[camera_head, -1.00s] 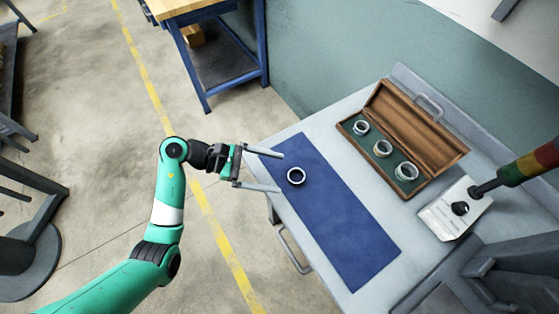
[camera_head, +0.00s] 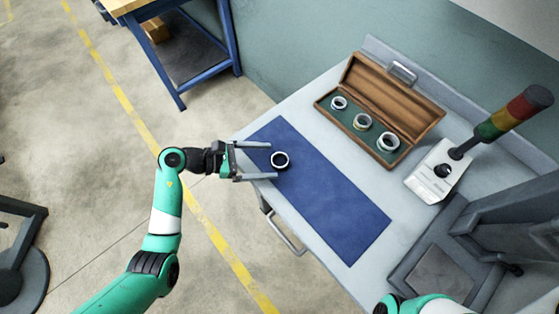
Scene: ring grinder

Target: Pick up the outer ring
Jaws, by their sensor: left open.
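The outer ring (camera_head: 280,160), dark inside with a pale rim, lies on the blue mat (camera_head: 328,196) near its left end. My left gripper (camera_head: 274,161) is open, with its two long fingers pointing right over the mat's left end. The ring sits at the fingertips, between or just beyond them; I cannot tell exactly, nor how high the fingers are. My right gripper is out of view; only a bit of my right arm shows at the bottom right.
An open wooden case (camera_head: 415,105) holds three rings (camera_head: 362,121) on green lining. Right of it stand a white control box (camera_head: 440,172) and a red, yellow and green signal light (camera_head: 514,113). A grey machine stands at the lower right. The mat's right part is bare.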

